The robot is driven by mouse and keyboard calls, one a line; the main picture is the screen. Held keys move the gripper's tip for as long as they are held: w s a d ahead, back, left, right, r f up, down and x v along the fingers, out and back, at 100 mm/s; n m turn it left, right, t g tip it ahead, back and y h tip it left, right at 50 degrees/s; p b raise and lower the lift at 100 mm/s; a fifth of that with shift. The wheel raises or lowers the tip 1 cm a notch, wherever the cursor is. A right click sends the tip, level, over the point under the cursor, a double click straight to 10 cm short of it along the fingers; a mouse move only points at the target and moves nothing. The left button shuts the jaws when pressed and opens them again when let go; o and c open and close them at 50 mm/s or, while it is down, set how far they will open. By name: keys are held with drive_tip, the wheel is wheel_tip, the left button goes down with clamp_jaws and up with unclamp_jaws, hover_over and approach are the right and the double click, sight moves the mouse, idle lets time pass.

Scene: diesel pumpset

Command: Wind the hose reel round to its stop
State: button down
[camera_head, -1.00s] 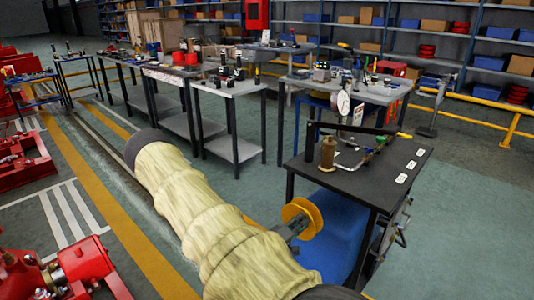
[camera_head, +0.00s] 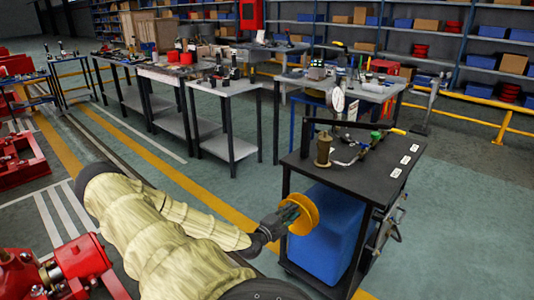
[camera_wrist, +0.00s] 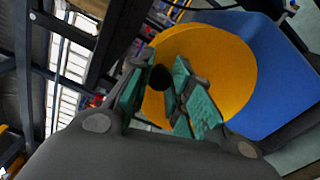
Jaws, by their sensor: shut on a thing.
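The hose reel, a yellow-orange disc (camera_head: 309,208), stands upright at the left side of a dark cart, in front of a blue tank. In the wrist view the disc (camera_wrist: 220,62) fills the area beyond my fingers. A dark round handle (camera_wrist: 160,78) shows against the disc, between my green-padded fingers. My gripper (camera_head: 290,213) reaches the reel from the left and is shut on this handle. In the wrist view my gripper (camera_wrist: 161,92) hides the lower left of the disc. The reel's stop cannot be made out.
The dark cart (camera_head: 375,180) carries a brass-coloured cylinder (camera_head: 323,150), a valve with a yellow lever and white labels. The blue tank (camera_head: 335,235) sits under its top, close to the reel. Workbenches stand behind. Red machinery (camera_head: 80,265) is at lower left. Open floor lies between.

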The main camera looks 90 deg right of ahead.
drive_tip(key=c, duration=1.3)
unclamp_jaws()
drive_tip(key=shift+o, duration=0.2)
drive_tip(key=v, duration=1.2)
drive_tip(key=shift+w, duration=0.15)
